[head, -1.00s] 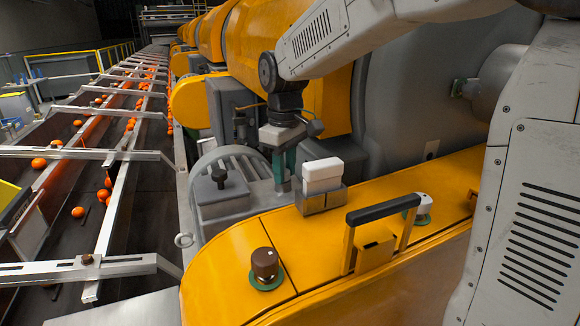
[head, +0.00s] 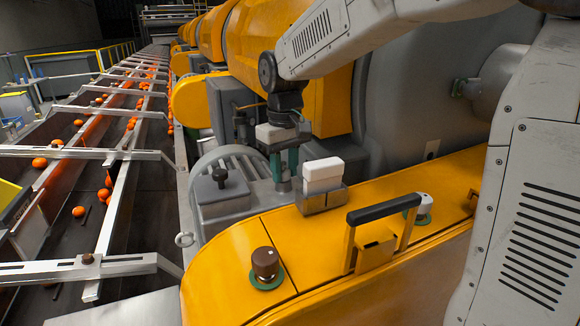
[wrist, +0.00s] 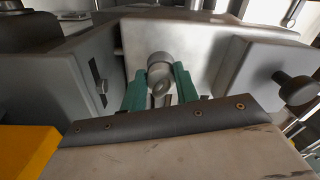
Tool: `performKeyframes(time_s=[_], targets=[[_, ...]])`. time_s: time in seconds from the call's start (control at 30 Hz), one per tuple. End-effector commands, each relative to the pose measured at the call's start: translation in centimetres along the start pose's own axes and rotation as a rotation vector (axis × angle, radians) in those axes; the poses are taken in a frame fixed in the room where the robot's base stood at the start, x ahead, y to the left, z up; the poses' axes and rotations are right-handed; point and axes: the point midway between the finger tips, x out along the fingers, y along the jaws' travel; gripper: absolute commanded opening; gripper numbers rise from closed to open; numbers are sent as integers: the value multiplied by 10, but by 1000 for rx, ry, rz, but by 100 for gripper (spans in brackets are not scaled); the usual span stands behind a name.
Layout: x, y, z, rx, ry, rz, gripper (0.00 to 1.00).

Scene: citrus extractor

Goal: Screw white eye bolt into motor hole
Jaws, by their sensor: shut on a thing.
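The motor (head: 232,201) is a grey finned housing with a box on its side, left of the yellow cover. My gripper (head: 284,176) points down just over the motor's right side in the head view, its green fingers close together.
A white block (head: 322,170) in a grey holder stands close to the right of my gripper. A black knob (head: 220,175) rises from the motor box. A black-topped handle (head: 384,208) and a brown knob (head: 265,262) stand on the yellow cover (head: 225,270). A conveyor with oranges runs at left.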

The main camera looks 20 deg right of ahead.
Motion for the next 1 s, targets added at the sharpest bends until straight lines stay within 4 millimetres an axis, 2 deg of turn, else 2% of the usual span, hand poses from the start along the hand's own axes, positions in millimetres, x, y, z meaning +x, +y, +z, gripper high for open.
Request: performKeyframes(time_s=[0.17, 0.43, 0.63, 0.83, 0.87, 0.9, 1.0], targets=[[0, -1, 0, 122, 0, 0, 17], [0, -1, 0, 138, 0, 0, 17], [0, -2, 0, 271, 0, 0, 17], [0, -2, 0, 280, 0, 0, 17], [0, -2, 0, 280, 0, 0, 36], [0, -2, 0, 280, 0, 0, 42], [0, -2, 0, 279, 0, 0, 42]])
